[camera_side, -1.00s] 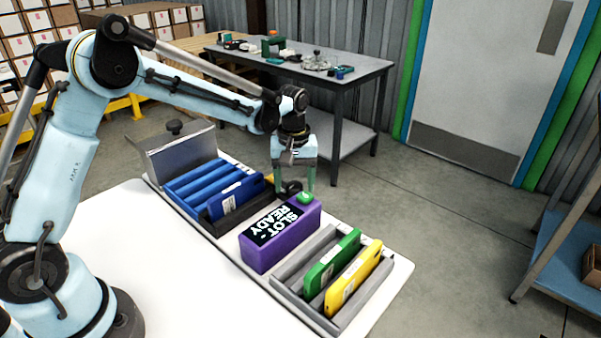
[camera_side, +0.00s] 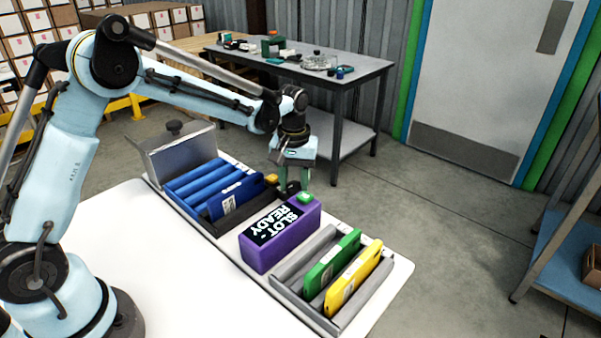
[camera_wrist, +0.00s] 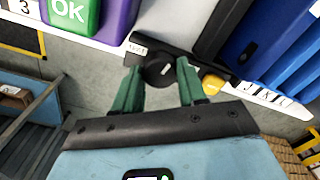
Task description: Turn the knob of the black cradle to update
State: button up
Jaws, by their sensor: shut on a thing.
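The black cradle (camera_side: 212,216) holds an upright blue device (camera_side: 237,196) in the side view. Its dark end also shows in the wrist view (camera_wrist: 172,50). The round black knob (camera_wrist: 158,70) is on that end, with a short pale mark on its face and a small white label (camera_wrist: 137,48) beside it, too small to read surely. My gripper (camera_wrist: 159,68) is shut on the knob, one green finger on each side. In the side view my gripper (camera_side: 291,186) is low at the cradle's far end, and the fingers partly hide the knob.
A purple box (camera_side: 280,236) reading "SLOT - READY" stands close beside the cradle, with a green OK button (camera_wrist: 70,12). Blue slots (camera_side: 196,180) lie behind; a grey rack (camera_side: 290,279) holds green and yellow devices.

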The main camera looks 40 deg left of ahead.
aim_at(294, 185)
jog(key=m, duration=0.6)
dwell(0.6)
jog(key=shift+r, duration=0.1)
jog(key=o, duration=1.1)
jog(key=shift+c, duration=0.2)
notch_tip(294, 185, up, 12)
